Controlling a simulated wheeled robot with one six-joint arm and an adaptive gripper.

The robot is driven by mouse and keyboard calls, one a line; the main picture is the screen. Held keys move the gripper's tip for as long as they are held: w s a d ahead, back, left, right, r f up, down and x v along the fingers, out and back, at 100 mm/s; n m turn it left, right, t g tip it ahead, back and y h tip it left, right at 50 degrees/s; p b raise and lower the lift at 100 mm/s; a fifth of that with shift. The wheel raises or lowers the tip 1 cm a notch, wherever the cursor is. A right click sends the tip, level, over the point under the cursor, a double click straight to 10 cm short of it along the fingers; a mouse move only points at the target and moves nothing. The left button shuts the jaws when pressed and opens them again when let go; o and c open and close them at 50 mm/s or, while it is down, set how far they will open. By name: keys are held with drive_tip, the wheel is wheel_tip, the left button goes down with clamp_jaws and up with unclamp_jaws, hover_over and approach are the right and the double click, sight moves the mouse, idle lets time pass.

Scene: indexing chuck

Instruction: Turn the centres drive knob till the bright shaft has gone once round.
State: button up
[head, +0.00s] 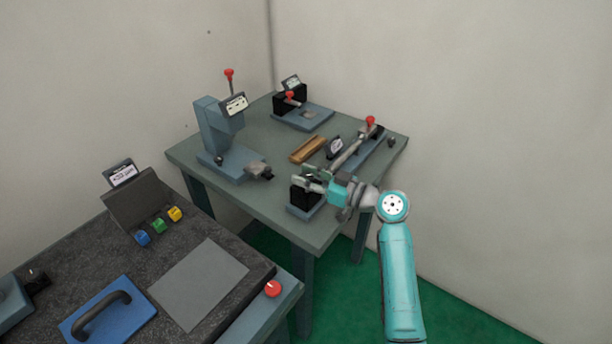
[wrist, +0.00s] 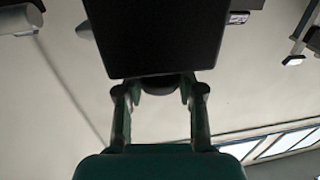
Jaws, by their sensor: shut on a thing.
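The centres stand on a long blue base (head: 363,153) near the right side of the green table. The bright shaft (head: 349,153) lies slantwise along this base. A black block (head: 301,196) stands at the base's near end, and it fills the top of the wrist view (wrist: 160,38). My gripper (head: 313,178) is at this block. In the wrist view my gripper (wrist: 161,92) has its two fingers on either side of the dark round drive knob (wrist: 160,85), shut on it just below the block. The block hides part of the knob, and its turn angle cannot be told.
A red-tipped lever (head: 370,121) stands at the shaft's far end. A wooden block (head: 307,149) and a small sign (head: 335,147) are beside the shaft. A tall blue press (head: 220,130) and another fixture (head: 303,110) stand farther left and back. A dark bench (head: 150,270) is at front left.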

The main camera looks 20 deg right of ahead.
drive_tip(key=shift+n+g+y, duration=0.6)
drive_tip(key=shift+g+y, duration=0.1)
drive_tip(key=o, duration=1.1)
drive_tip(key=shift+d, duration=0.1)
drive_tip(key=v, duration=1.2)
drive_tip(key=shift+w, duration=0.15)
